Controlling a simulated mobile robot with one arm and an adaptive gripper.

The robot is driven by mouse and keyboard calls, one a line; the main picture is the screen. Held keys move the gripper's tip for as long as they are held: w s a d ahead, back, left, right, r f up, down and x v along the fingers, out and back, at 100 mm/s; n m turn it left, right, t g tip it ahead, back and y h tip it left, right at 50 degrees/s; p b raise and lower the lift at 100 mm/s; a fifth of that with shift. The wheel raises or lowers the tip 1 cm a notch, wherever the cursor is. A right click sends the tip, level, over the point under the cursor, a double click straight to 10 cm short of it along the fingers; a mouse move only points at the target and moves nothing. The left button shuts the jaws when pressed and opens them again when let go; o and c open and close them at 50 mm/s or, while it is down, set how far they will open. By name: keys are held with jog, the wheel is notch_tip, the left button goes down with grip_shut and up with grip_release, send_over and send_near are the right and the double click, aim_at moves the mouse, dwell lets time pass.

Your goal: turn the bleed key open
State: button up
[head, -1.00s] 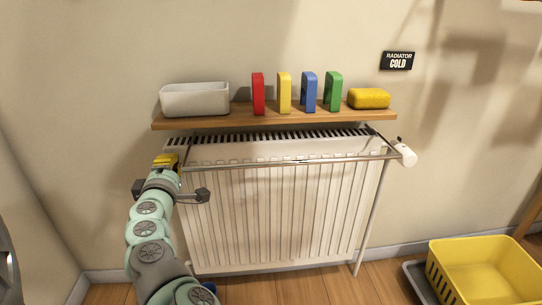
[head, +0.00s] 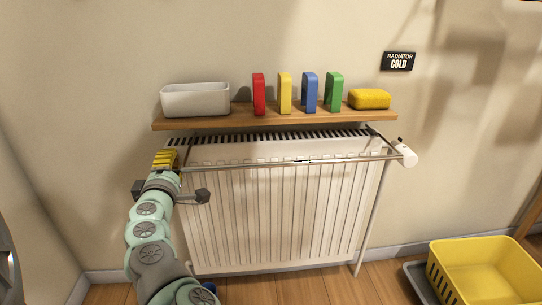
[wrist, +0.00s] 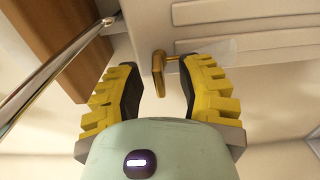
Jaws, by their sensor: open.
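The bleed key (wrist: 159,77) is a small brass-coloured key with a flat upright tab and a short stem to its right, on the white radiator (head: 280,215). In the wrist view it stands between the two yellow fingers of my gripper (wrist: 158,64), with a gap showing on both sides. The fingers are open and do not visibly touch the key. In the head view my gripper (head: 165,159) is at the radiator's upper left corner, below the shelf, and the key cannot be seen there.
A metal rail (head: 290,162) runs in front of the radiator top, near my gripper. Above is a wooden shelf (head: 240,121) with a pale bin, coloured upright blocks and a yellow sponge-like item. A sign (head: 397,61) reads "RADIATOR COLD". A yellow basket (head: 485,270) stands right.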

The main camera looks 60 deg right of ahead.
jog(key=v, duration=1.1)
jog(key=shift+s+a, duration=0.25)
jog(key=shift+s, duration=0.1)
